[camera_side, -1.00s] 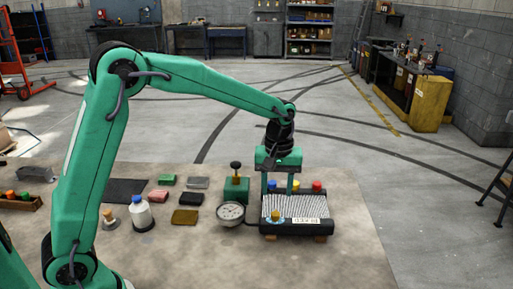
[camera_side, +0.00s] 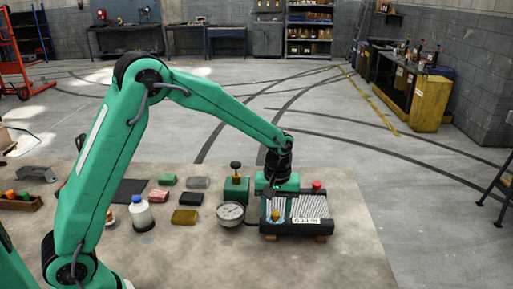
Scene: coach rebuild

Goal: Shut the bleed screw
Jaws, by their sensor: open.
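The black finned block (camera_side: 297,228) with a white label stands on small wooden feet on the bench. A red cap (camera_side: 317,185) shows at the block's back right. My gripper (camera_side: 279,208) points down over the left part of the block with its jaws open and apart, just behind the brass-topped fitting in the picture. Whether it touches the block or fitting is unclear. My gripper hides the block's back left part.
The bench (camera_side: 345,250) is clear right of the block.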

